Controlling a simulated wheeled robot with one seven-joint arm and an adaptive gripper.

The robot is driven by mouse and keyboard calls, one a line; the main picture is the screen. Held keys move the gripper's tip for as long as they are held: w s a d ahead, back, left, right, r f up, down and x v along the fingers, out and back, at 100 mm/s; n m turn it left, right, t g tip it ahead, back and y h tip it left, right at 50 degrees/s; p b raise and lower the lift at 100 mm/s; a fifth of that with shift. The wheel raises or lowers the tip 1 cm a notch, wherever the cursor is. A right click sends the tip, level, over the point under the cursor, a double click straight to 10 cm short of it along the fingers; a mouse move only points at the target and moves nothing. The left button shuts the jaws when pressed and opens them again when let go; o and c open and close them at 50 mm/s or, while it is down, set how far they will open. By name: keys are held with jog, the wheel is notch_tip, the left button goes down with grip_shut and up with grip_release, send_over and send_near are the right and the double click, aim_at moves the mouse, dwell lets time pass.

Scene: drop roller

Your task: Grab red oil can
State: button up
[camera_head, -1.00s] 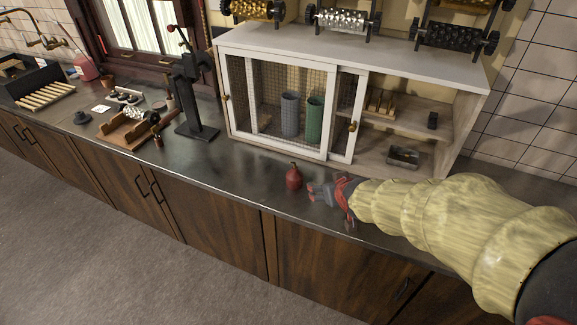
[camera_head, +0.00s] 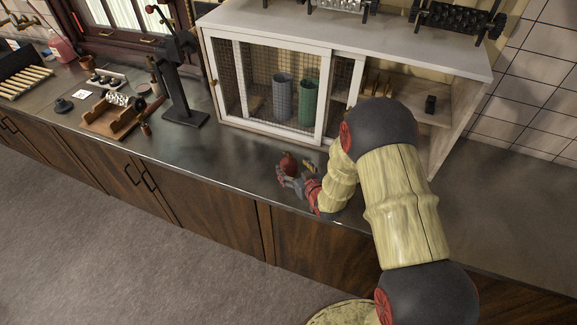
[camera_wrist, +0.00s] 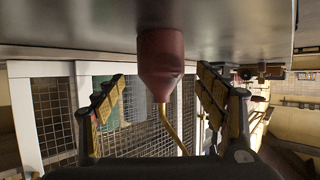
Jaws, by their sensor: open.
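The red oil can (camera_head: 288,163) stands on the dark countertop near its front edge, in front of the white cabinet. In the wrist view the picture is upside down, and the can (camera_wrist: 161,62) hangs from the top with its thin brass spout pointing down. My gripper (camera_head: 293,178) is at the can in the head view. In the wrist view my gripper (camera_wrist: 160,88) is open, with one finger on each side of the can and a visible gap on both sides. The lower part of the can is partly hidden by my gripper in the head view.
The white cabinet (camera_head: 262,120) with mesh doors stands behind the can, holding a grey and a green cylinder. A black press stand (camera_head: 180,100) and a wooden tray (camera_head: 110,120) are to the left. The counter left of the can is clear.

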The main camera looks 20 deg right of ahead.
aim_at(292, 166)
jog(key=x, duration=0.4)
jog(key=shift+w+a+f, duration=0.1)
jog(key=shift+w, duration=0.05)
jog(key=shift+c, duration=0.4)
jog(key=c, duration=1.3)
jog(key=shift+c, duration=0.3)
